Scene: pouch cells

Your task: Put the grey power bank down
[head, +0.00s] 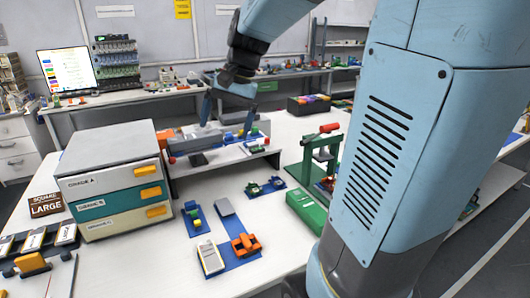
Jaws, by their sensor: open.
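My gripper (226,126) is open, its two fingers pointing down over a low raised shelf (228,157) at the back of the white table. A grey bench tool with red ends (200,140) stands on that shelf, under and behind the fingers. A small plain grey block (224,207), which looks like the grey power bank, lies flat on a blue mat (232,233) in front of the shelf, apart from my gripper. Whether anything touches the fingertips is too small to tell.
A drawer cabinet (112,180) stands left of the shelf. A pale handheld device (211,257) and an orange clamp (246,245) lie at the front. A green box (306,209) and a green press (322,160) stand to the right. Bare table shows between the mats.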

